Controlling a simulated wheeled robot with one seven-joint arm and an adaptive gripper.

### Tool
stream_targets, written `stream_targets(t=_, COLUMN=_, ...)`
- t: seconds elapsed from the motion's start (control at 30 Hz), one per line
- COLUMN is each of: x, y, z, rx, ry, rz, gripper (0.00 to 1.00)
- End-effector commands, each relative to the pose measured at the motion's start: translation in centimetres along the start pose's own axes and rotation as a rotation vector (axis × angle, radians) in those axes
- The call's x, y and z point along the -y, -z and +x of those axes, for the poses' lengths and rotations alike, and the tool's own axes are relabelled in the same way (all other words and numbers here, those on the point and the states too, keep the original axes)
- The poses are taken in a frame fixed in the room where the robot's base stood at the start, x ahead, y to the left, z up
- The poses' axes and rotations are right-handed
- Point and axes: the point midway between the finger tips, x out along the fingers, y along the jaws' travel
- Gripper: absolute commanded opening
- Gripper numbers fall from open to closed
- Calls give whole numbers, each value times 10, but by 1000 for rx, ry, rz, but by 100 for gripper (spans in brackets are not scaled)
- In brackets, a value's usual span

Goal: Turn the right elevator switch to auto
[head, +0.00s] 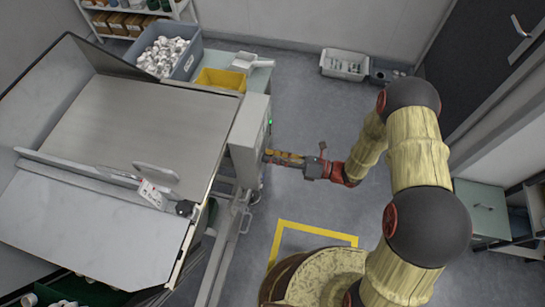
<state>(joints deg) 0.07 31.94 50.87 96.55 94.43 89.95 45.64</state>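A grey control box (248,132) stands at the right side of the big metal hopper (135,120) in the head view. A small green light (270,122) glows on the edge of its right face. That face is seen almost edge-on, so I cannot make out the elevator switches or their settings. My gripper (269,156) reaches in from the right, with its tips at the lower part of that face. I cannot tell whether it touches the box or a switch. Its fingers are too small and foreshortened to show whether they are open or shut.
A blue-grey bin of white parts (185,72) and a yellow tray (220,79) stand behind the hopper. Metal rails (222,250) run below the box. A grey crate (345,65) lies on the floor at the back. The grey floor between box and crate is clear.

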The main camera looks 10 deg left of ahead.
Motion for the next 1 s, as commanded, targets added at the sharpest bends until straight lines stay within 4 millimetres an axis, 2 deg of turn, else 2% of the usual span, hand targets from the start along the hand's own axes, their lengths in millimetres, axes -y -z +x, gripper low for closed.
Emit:
stream_targets(t=0.43, x=0, y=0, z=0, rx=0, ry=0, rz=0, gripper=0)
stream_targets(t=0.77, x=0, y=0, z=0, rx=0, ry=1, rz=-35, gripper=0)
stream_targets(t=1.0, x=-1, y=0, z=0, rx=-1, ry=1, rz=-168, gripper=0)
